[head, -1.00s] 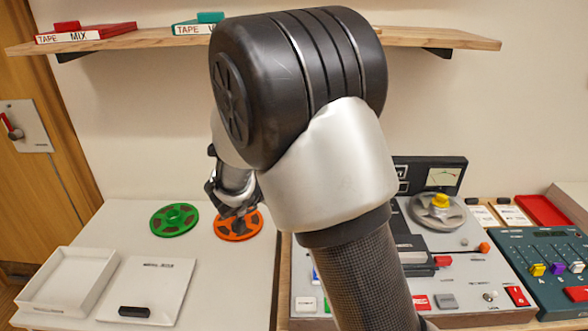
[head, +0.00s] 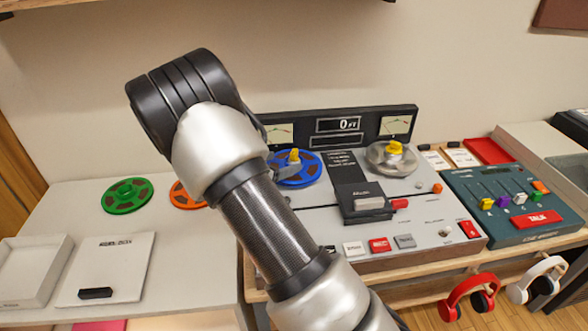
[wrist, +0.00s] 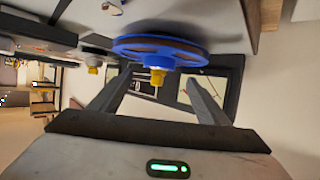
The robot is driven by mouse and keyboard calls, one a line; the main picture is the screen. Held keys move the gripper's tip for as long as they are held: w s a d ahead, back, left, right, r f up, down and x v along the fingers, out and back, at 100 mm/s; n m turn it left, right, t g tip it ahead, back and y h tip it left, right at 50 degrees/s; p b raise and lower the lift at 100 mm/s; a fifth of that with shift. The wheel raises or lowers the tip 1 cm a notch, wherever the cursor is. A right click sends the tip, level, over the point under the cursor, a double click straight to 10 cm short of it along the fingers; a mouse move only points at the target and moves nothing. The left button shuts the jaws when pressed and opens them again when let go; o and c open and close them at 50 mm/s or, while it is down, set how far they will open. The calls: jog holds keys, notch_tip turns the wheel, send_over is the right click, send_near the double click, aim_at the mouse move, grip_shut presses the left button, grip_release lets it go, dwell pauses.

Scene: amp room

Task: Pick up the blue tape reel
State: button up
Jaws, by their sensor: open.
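The blue tape reel (head: 311,168) lies flat on the left side of the tape machine (head: 330,218), with a yellow cap (head: 294,155) at its centre. In the head view my arm hides part of its left side. In the wrist view the blue reel (wrist: 185,50) is ahead of my gripper (wrist: 157,79). The fingers are spread apart and empty, on either side of the yellow cap in that picture. I cannot tell whether they touch the reel.
A clear reel with a yellow cap (head: 392,158) sits on the machine's right side. A meter panel (head: 350,112) stands behind the reels. Green (head: 128,195) and orange (head: 187,197) reels lie on the left counter. A mixer (head: 510,200) is at right.

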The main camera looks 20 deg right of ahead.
aim_at(291, 160)
jog(key=b+x, duration=0.1)
jog(key=x, duration=0.4)
jog(key=shift+d+f, duration=0.25)
jog(key=shift+d, duration=0.05)
jog(key=shift+r, duration=0.1)
jog(key=c, duration=1.4)
